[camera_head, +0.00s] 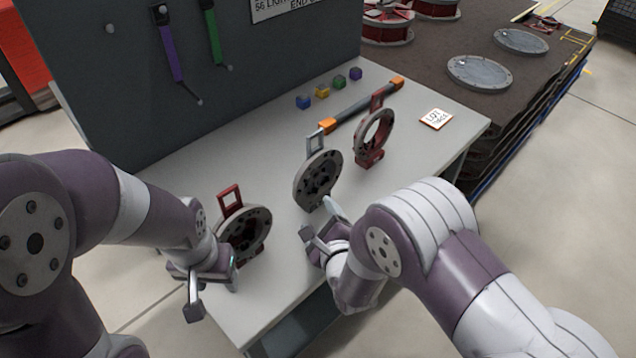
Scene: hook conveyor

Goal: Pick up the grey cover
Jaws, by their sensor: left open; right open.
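A grey round cover (304,183) with a grey handle loop stands upright on the table, near its middle. My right gripper (320,223) is open just in front of it and below it in the picture, with one finger close to its lower edge. I cannot tell whether they touch. A second round part (258,220), dark grey with a red handle, stands at the left front of the table. My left gripper (213,290) is open in front of this part and hides some of its lower left side. Both grippers look empty.
A red ring (362,157) with a handle stands behind the grey cover. A bar with orange ends (352,108), small coloured blocks (322,91) and a label card (436,119) lie on the table (415,150). Grey discs (481,73) lie on the dark surface beyond.

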